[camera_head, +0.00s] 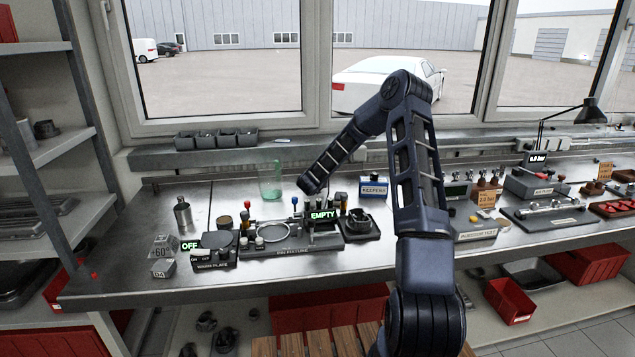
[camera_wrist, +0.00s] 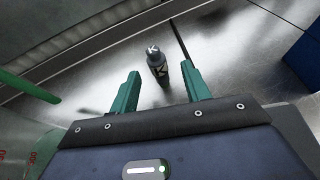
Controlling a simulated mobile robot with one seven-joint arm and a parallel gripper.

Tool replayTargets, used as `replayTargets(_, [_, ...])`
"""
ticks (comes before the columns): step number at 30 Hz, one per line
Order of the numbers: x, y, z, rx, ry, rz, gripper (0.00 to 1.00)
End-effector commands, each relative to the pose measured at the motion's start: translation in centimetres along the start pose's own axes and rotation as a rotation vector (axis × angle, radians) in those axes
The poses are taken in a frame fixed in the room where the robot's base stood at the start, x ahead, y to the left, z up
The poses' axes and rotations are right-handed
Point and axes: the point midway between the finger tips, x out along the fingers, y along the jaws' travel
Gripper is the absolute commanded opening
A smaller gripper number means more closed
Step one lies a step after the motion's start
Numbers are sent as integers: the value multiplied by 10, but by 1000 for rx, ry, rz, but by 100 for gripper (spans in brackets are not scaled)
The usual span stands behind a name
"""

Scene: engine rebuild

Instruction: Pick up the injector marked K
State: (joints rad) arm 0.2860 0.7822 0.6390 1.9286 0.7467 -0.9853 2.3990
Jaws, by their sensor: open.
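In the head view my wrist (camera_head: 312,184) hangs over the back of the bench, and I cannot make out the fingers or injector K there.
A clear green-tinted cylinder (camera_head: 270,182) stands left of my wrist. A blue KEEPERS box (camera_head: 373,188) is to the right. In front is a test fixture (camera_head: 290,243) with an EMPTY display (camera_head: 323,215) and small coloured-top parts. A ledge (camera_head: 230,152) runs behind.

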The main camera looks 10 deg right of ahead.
Motion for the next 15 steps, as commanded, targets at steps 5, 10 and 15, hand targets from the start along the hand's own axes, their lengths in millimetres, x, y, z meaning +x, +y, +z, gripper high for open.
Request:
replayTargets(5, [10,0,0,0,0,0,47])
replayTargets(10, [34,2,1,0,1,1,47])
replayTargets(15, [51,2,2,0,-1,1,47])
